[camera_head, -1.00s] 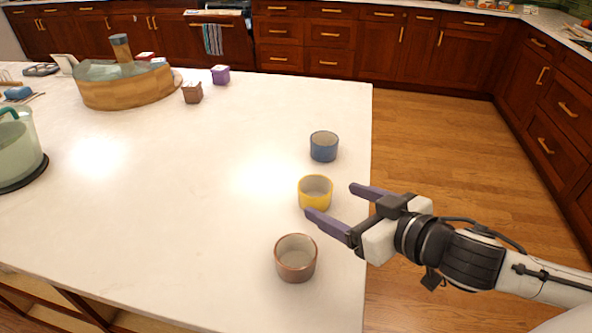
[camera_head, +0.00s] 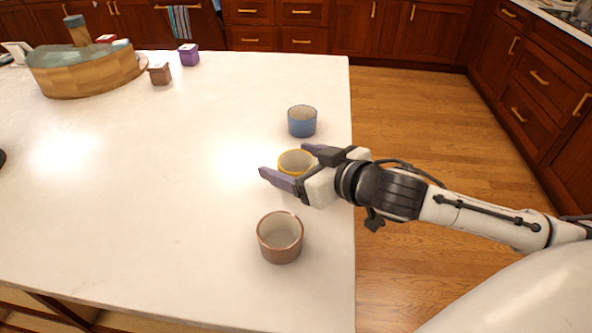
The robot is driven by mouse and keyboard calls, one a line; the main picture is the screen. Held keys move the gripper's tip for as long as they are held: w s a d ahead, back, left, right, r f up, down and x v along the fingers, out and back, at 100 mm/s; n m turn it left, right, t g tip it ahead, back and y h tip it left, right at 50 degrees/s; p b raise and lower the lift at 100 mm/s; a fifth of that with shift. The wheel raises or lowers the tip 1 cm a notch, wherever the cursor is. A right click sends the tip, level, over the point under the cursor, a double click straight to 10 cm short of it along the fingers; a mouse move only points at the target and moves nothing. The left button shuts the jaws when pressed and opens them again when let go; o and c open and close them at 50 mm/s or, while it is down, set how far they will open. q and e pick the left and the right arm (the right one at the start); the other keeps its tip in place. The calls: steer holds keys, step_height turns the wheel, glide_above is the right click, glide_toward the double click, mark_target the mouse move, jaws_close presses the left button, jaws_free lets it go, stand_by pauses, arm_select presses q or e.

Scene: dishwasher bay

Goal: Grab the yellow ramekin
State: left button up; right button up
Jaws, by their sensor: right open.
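The yellow ramekin (camera_head: 294,160) stands upright on the white countertop near its right edge. My right gripper (camera_head: 283,160) has come in from the right, with its open fingers around the ramekin, one on the near side and one on the far side. The near finger and palm hide the ramekin's lower front. I cannot tell whether either finger touches it. My left gripper is not in the view.
A blue ramekin (camera_head: 302,121) stands just behind, and a brown ramekin (camera_head: 280,238) just in front. The countertop (camera_head: 130,190) is clear to the left.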

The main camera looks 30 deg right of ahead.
steer(key=shift+x, duration=1.45)
steer(key=c, duration=1.2)
